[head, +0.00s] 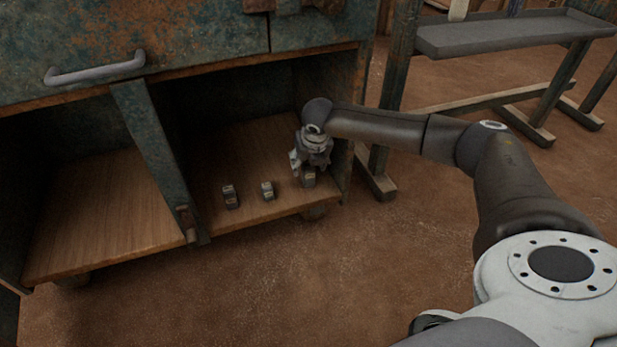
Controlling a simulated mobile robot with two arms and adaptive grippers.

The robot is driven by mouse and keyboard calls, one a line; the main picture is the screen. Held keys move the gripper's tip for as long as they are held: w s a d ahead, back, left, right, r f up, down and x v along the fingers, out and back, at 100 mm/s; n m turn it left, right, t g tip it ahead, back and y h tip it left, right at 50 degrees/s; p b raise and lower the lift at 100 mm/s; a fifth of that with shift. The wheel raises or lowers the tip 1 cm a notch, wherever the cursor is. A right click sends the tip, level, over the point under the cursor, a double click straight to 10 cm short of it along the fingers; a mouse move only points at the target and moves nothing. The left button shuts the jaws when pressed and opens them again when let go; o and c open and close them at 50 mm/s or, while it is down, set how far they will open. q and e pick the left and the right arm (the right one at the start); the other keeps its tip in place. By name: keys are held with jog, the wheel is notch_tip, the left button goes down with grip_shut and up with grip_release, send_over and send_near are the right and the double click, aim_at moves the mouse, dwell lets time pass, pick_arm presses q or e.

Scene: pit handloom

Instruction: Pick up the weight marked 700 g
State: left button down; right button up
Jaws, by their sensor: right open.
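Three small dark weights with light bands stand in a row on the wooden shelf (110,215) floor of the cabinet's right compartment. The left weight (231,197) and the middle weight (268,190) stand free. The right weight (309,179) is partly hidden under my right gripper (307,168). That gripper points down and is open, with its fingers at or just above the right weight; I cannot tell whether they touch it. The markings are too small to read, so I cannot tell which weight is the 700 g one. My left gripper is not in view.
A worn blue-green cabinet (180,45) has a drawer with a grey handle (95,68) above the shelf. A divider post (155,155) stands left of the weights. A grey bench (510,32) stands at the back right. The left compartment's floor is bare.

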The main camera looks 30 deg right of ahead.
jog(key=shift+c, duration=0.3)
grip_shut()
jog(key=shift+r, duration=0.1)
jog(key=shift+r, duration=0.1)
